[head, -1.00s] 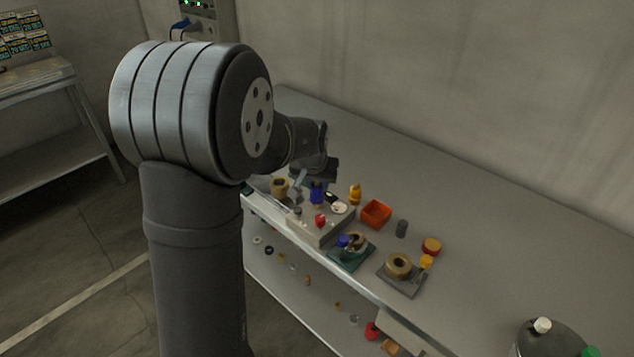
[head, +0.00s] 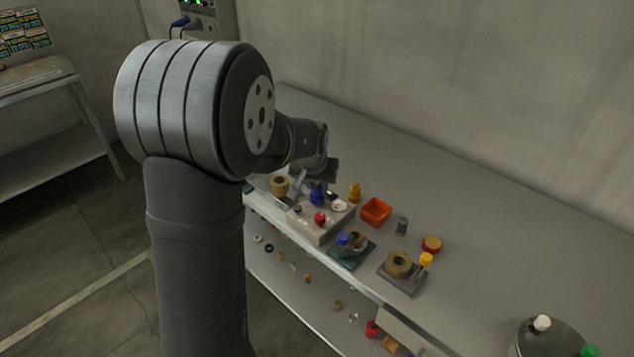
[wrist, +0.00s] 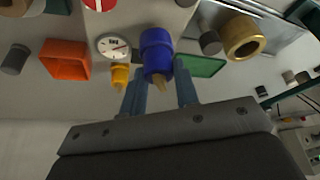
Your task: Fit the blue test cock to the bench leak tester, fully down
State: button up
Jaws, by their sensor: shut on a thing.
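The blue test cock (head: 317,197) is at the back of the grey bench leak tester (head: 318,227), beside the white gauge (head: 339,206) and behind the red knob (head: 320,218). In the wrist view the cock (wrist: 157,48) has a blue body and a brass end, and stands over the tester (wrist: 150,15) near the gauge (wrist: 113,46). My gripper (wrist: 160,82) is shut on the cock, one finger on each side; in the head view my gripper (head: 318,180) is partly hidden by my wrist. The cock's lower end is hidden, so I cannot tell how far down it sits.
A yellow fitting (head: 355,192) and an orange bin (head: 376,212) stand right of the tester. A green plate (head: 350,256) with a blue-topped part, a grey plate (head: 402,279) with a brass ring, and a dark cylinder (head: 402,226) are nearby.

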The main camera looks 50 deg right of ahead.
jog(key=shift+f, duration=0.8)
dwell(0.4)
jog(key=o, duration=1.7)
jog(key=shift+r, duration=0.15)
jog(key=shift+r, duration=3.85)
jog(key=shift+f, duration=3.2)
